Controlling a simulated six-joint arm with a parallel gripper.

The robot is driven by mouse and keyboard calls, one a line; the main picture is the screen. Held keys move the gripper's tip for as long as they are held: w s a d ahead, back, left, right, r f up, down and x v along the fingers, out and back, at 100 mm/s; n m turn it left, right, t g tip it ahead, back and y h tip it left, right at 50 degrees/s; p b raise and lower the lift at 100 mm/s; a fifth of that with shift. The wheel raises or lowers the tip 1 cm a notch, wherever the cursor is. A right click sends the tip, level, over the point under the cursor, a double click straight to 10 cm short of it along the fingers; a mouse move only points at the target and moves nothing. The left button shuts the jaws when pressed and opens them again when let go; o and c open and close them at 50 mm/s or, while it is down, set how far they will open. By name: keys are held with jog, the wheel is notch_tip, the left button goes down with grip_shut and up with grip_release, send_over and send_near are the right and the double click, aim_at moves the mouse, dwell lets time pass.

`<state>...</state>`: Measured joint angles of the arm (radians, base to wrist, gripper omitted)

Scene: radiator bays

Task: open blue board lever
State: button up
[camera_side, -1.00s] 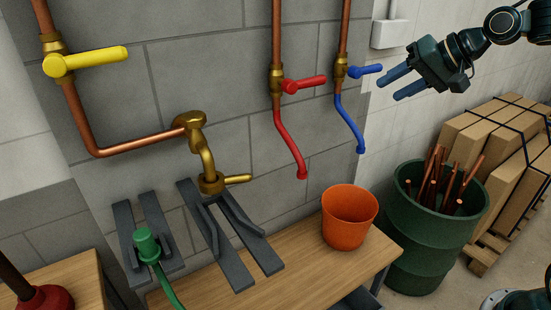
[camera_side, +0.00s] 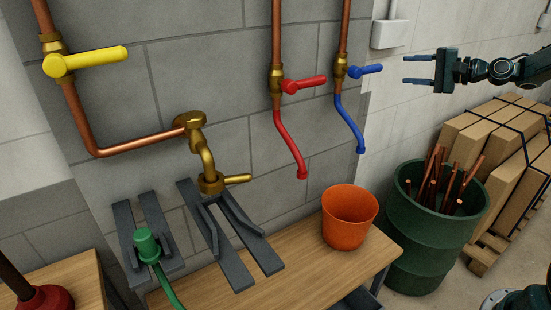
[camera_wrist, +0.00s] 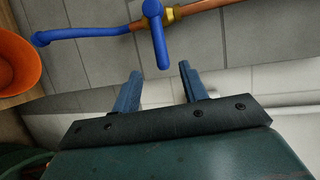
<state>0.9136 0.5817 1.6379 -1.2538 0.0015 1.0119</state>
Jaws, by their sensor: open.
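The blue lever (camera_side: 366,70) is on a brass valve (camera_side: 341,70) on the right copper pipe, with a blue spout (camera_side: 349,123) below. In the side view the lever points right, out from the valve. My gripper (camera_side: 404,69) is open and empty, to the right of the lever and apart from it, fingers pointing left. In the wrist view the blue lever (camera_wrist: 158,38) hangs downward in the picture, just beyond the gap between my open fingertips (camera_wrist: 160,72). Nothing hides the lever in either view.
A red lever (camera_side: 304,85) with a red spout (camera_side: 290,144) is on the pipe to the left. A yellow lever (camera_side: 86,61) is at far left. An orange bucket (camera_side: 349,219) stands on the wooden bench (camera_side: 300,272). A green barrel (camera_side: 430,245) holds copper pipes below my arm.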

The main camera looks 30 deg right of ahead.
aim_at(366, 69)
jog(key=shift+d, duration=0.2)
jog(key=shift+w, duration=0.1)
jog(key=x, duration=1.3)
jog(key=shift+w+a+f, duration=0.1)
jog(key=shift+w+a, duration=0.1)
jog(key=shift+w, duration=0.05)
grip_shut()
